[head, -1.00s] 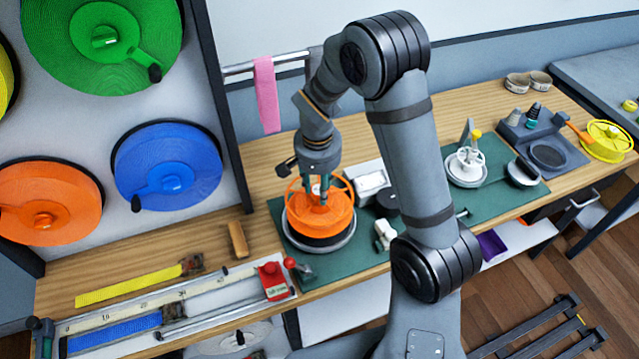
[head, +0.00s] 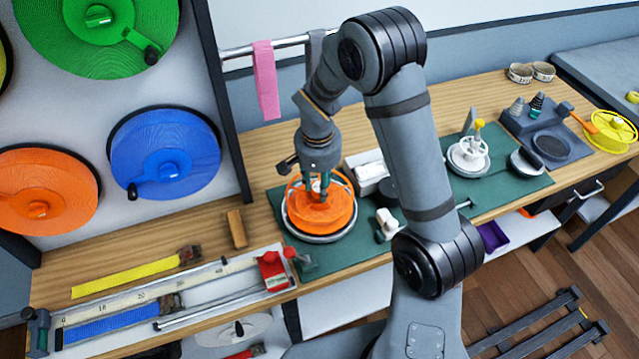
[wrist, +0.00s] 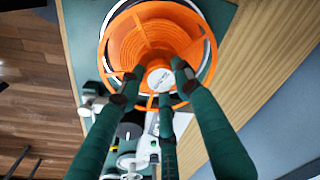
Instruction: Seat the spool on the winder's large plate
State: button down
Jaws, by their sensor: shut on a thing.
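The orange spool (head: 338,212) sits low over the winder's large plate (head: 316,240), whose pale rim shows around it. In the wrist view the spool (wrist: 150,42) fills the upper middle, with the plate's rim (wrist: 212,55) around it. My gripper (head: 321,190) points down into the spool's middle and is shut on its hub. In the wrist view my gripper's fingertips (wrist: 157,90) surround the pale hub centre. The spool looks about level. Its underside is hidden, so I cannot tell whether it touches the plate all round.
A green mat (head: 278,202) lies under the winder. A smaller white winder (head: 468,155) stands to the right, behind my arm. A red clamp (head: 274,270) and measuring rail lie at front left. A wooden block (head: 237,229) stands left of the mat. Reels hang on the wall.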

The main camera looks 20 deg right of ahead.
jog(key=shift+f+b, duration=0.45)
jog(key=shift+b, duration=0.05)
jog(key=c, duration=1.2)
grip_release()
jog(key=shift+o, duration=0.2)
jog(key=shift+s, duration=0.1)
